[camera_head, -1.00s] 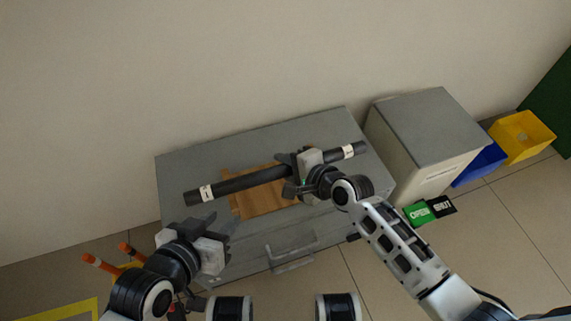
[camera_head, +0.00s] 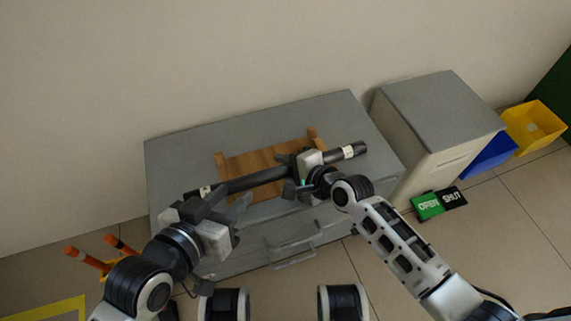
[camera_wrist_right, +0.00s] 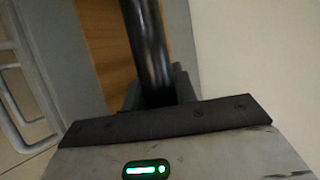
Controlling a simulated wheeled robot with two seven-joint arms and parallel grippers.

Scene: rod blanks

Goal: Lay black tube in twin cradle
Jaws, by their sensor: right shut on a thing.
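The black tube (camera_head: 250,181) has a white label band near each end. It lies across the front of the wooden twin cradle (camera_head: 262,160), whose raised ends show behind it; I cannot tell its height above the cradle. My right gripper (camera_head: 298,170) is shut on the tube right of its middle. In the right wrist view the tube (camera_wrist_right: 147,45) runs up from the jaws. My left gripper (camera_head: 222,207) looks open, beside the tube's left end and partly hiding it; I cannot tell if it touches.
The cradle stands on a grey cabinet (camera_head: 180,150) with a front handle (camera_head: 292,258). A grey box (camera_head: 440,110) stands to the right, with blue (camera_head: 488,155) and yellow (camera_head: 535,128) bins beyond. A green and black OPEN/SHUT sign (camera_head: 438,204) and orange posts (camera_head: 88,260) are nearby.

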